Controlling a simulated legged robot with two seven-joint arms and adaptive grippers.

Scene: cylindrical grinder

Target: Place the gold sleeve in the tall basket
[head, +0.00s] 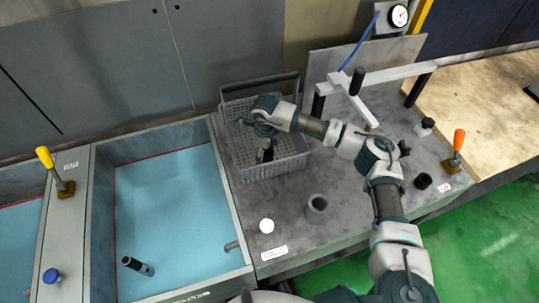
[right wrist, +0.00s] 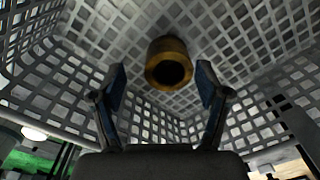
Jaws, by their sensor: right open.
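The gold sleeve (right wrist: 169,63) shows in the right wrist view, its dark round opening facing the camera. It sits inside the grey mesh basket (head: 283,168), whose lattice walls and floor fill the right wrist view (right wrist: 245,70). My right gripper (head: 265,154) reaches down into the basket. In the right wrist view its two fingers (right wrist: 162,82) are spread, with a gap on each side of the sleeve, which appears just beyond the tips. In the head view the sleeve is hidden by the gripper and arm. My left gripper is not in view.
A blue-floored basin (head: 170,220) lies left of the basket, with a dark cylinder (head: 138,266) in it. A white clamp frame (head: 385,78) stands at right.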

